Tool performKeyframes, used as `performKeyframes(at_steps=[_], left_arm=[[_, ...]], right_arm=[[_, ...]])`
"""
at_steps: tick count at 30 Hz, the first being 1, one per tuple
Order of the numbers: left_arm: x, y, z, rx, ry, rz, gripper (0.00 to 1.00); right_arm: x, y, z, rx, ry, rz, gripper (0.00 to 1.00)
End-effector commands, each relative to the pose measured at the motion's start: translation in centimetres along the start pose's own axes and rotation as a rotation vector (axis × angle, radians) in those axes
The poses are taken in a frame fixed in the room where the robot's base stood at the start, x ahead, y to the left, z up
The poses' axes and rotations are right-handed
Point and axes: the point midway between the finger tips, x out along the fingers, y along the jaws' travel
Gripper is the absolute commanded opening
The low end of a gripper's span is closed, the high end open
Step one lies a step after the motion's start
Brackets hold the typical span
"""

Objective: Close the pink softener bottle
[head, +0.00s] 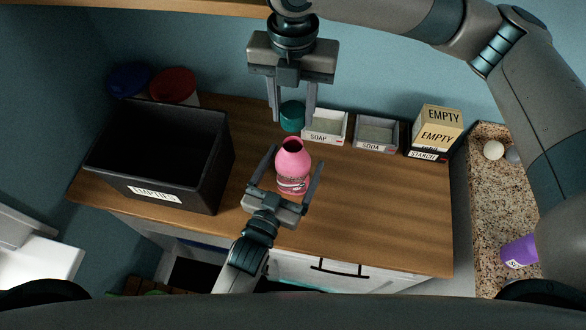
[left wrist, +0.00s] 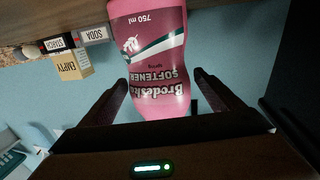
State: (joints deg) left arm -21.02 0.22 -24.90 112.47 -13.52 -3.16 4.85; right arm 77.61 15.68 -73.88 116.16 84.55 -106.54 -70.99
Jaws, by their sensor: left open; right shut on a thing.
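The pink softener bottle (head: 292,178) stands upright on the wooden counter, its dark round mouth uncovered. It also shows close up, upside down, in the left wrist view (left wrist: 155,60), with its label facing the camera. My left gripper (head: 297,158) is open, one finger on each side of the bottle; I cannot tell whether either finger touches it. My right gripper (head: 292,121) points down from above, just behind the bottle, shut on a teal cap (head: 291,112). The cap appears beyond the bottle's mouth, apart from it in the picture; its exact height is unclear.
A black bin (head: 216,180) labelled EMPTIES stands left on the counter (head: 385,215). SOAP (head: 325,138) and SODA (head: 376,146) trays and a stacked EMPTY box (head: 437,133) line the back. A purple container (head: 519,251) lies on the right-hand speckled surface. Counter right of the bottle is clear.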

Motion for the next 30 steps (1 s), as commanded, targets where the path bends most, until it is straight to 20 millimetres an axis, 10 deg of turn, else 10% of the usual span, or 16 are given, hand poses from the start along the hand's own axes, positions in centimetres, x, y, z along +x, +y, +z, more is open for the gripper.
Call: performKeyframes(at_steps=[4, 12, 30], left_arm=[[0.0, 0.0, 0.0, 0.0, 0.0, 0.0, 0.81], [0.0, 0.0, 0.0, 0.0, 0.0, 0.0, 0.24], [0.0, 0.0, 0.0, 0.0, 0.0, 0.0, 0.23]], right_arm=[[0.0, 0.0, 0.0, 0.0, 0.0, 0.0, 0.17], [0.0, 0.0, 0.0, 0.0, 0.0, 0.0, 0.17], [4.9, 0.0, 0.0, 0.0, 0.0, 0.002, 0.17]])
